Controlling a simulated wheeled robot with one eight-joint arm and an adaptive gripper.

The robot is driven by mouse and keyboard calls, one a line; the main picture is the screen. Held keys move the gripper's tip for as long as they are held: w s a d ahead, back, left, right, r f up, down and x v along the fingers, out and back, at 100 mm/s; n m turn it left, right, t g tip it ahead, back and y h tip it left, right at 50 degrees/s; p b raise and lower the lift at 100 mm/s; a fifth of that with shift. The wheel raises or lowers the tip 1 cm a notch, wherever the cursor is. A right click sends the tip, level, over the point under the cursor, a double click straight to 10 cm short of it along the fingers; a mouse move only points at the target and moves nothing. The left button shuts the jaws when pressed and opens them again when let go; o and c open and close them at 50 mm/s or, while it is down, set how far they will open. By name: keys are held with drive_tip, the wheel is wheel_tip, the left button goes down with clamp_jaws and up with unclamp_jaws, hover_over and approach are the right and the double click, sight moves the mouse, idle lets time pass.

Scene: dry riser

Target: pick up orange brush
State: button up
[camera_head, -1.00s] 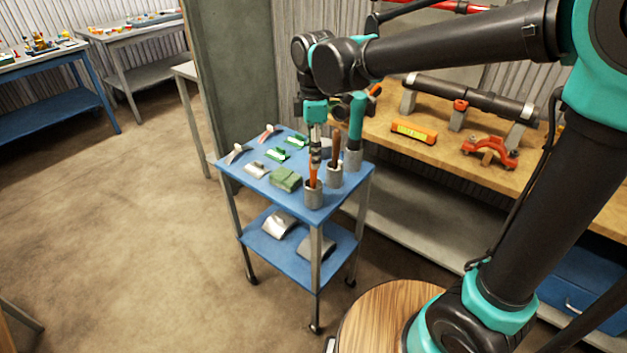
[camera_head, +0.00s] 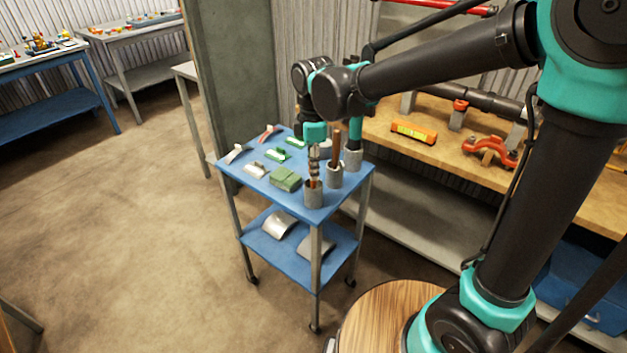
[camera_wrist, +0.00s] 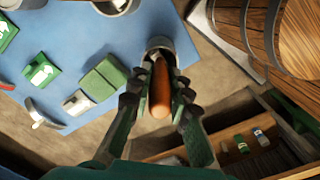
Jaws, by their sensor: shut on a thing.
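The orange brush (camera_wrist: 160,88) stands in a grey cup, its orange handle pointing up at the wrist camera. My gripper (camera_wrist: 160,102) has a finger on each side of the handle and is shut on it. In the head view my gripper (camera_head: 314,178) is directly above the front cup (camera_head: 313,196), and its fingers hide most of the brush. The cup's rim (camera_wrist: 160,43) also shows in the wrist view, with the brush's lower end still inside it.
The cup stands near the front corner of a blue cart (camera_head: 262,190). A second cup with a brown handle (camera_head: 335,170) and a third cup (camera_head: 353,158) are close behind. A green block (camera_head: 286,179) and several small tools lie left. A workbench (camera_head: 440,150) is at right.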

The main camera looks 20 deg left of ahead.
clamp_jaws()
drive_tip(key=shift+r, duration=0.1)
wheel_tip(320, 180, up, 20)
idle(0.5)
idle(1.6)
